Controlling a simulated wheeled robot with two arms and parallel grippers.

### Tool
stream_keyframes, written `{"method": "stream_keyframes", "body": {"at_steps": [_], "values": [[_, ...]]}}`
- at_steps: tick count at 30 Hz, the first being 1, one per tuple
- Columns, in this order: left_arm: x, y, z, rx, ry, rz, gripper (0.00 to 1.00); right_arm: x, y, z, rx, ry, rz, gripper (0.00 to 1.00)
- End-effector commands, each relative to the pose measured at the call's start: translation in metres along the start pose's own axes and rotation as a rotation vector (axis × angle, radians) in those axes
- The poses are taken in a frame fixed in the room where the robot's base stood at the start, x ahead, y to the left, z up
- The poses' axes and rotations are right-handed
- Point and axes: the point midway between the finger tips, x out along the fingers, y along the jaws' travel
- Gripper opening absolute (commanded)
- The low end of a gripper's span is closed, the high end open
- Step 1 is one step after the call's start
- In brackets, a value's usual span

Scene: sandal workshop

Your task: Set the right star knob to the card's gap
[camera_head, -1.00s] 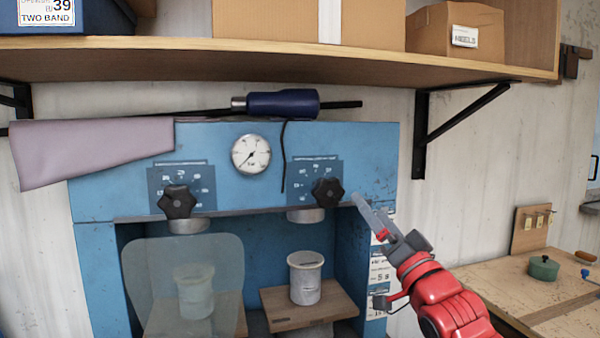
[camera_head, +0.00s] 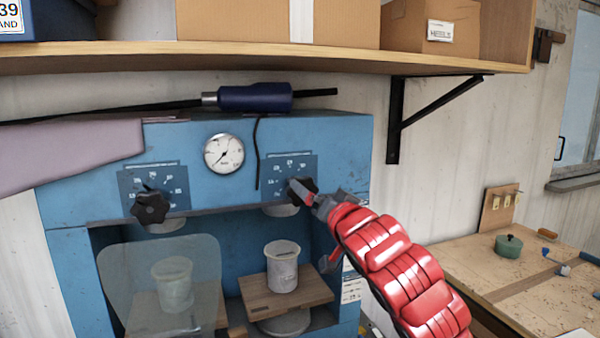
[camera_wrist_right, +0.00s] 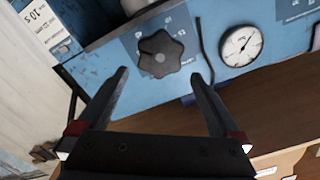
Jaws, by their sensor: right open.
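The right star knob (camera_head: 308,184) is black and sits on the front of the blue press (camera_head: 350,150), partly behind my gripper in the head view. Its dial plate (camera_head: 275,172) has white numbers around it. In the right wrist view the knob (camera_wrist_right: 160,54) lies just beyond the fingertips, between their lines. My right gripper (camera_head: 306,195) is open and empty, close in front of the knob; it also shows in the wrist view (camera_wrist_right: 159,74). A printed card (camera_head: 352,291) on the press's right side is partly hidden by my arm. My left gripper is out of view.
The left star knob (camera_head: 150,206) and a round gauge (camera_head: 224,154) are on the same panel. A shelf (camera_head: 250,60) with boxes overhangs the press. A blue-handled tool (camera_head: 255,97) lies on top; its cord hangs beside the right dial. A workbench (camera_head: 470,262) stands at right.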

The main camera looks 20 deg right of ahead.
Motion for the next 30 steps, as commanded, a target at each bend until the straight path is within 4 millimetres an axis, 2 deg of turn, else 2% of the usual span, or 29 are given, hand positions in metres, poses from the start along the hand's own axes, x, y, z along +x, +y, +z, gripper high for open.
{"method": "stream_keyframes", "body": {"at_steps": [1, 6, 15, 21, 29, 30], "values": [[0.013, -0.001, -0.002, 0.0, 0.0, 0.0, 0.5, 0.011, -0.003, -0.002, 0.0, -0.009, 0.005, 1.0], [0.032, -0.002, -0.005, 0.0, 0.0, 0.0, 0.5, 0.045, -0.004, -0.003, 0.001, -0.005, 0.0, 1.0], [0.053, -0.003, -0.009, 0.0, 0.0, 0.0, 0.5, 0.085, -0.002, -0.003, 0.001, 0.0, 0.0, 1.0], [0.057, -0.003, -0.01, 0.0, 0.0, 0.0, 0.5, 0.095, 0.001, 0.0, -0.001, 0.0, 0.001, 1.0], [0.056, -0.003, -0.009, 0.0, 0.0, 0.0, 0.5, 0.096, 0.001, 0.0, -0.003, 0.001, 0.001, 1.0], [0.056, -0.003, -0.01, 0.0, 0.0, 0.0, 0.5, 0.096, 0.001, 0.0, -0.002, 0.001, 0.001, 0.95]]}}
